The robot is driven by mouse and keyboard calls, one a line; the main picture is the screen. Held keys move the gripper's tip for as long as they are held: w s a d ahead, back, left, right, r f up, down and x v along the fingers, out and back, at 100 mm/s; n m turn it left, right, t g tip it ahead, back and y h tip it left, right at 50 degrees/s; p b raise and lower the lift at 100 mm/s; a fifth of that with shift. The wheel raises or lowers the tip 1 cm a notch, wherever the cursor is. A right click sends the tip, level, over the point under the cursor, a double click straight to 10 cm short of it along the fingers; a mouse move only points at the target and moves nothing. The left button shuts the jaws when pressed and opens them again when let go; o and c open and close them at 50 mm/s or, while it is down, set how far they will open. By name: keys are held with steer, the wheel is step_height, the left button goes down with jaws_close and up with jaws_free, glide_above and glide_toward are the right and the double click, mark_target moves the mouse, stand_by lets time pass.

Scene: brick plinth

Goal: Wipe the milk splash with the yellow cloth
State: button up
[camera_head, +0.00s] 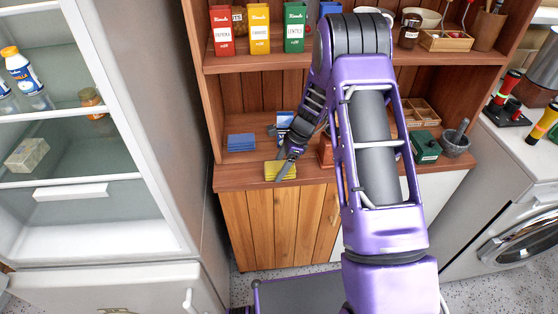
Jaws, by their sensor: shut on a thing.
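The yellow cloth (272,172) lies folded at the front edge of the wooden counter, below the shelves. My gripper (286,170) reaches down to its right part and is shut on it; the fingertips are small and partly dark against the cloth. I cannot make out a milk splash. Part of the counter is hidden behind my arm.
A blue folded cloth (241,142) lies on the counter to the left. A green box (426,147) and a grey mortar (455,144) stand to the right. The upper shelf (270,61) holds cartons and jars. An open fridge (95,185) stands at left.

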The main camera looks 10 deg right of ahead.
mark_target(273, 158)
steer(key=shift+s, duration=0.55)
steer(key=shift+a, duration=0.1)
steer(key=shift+w+b, duration=0.55)
steer(key=shift+w, duration=3.55)
steer(key=shift+f, duration=0.15)
steer(key=shift+s+p, duration=0.45)
steer(key=shift+s, duration=1.7)
steer(key=shift+s+r+p, duration=0.2)
steer(key=shift+s+p, duration=0.1)
steer(key=shift+s, duration=1.6)
steer(key=shift+r, duration=0.15)
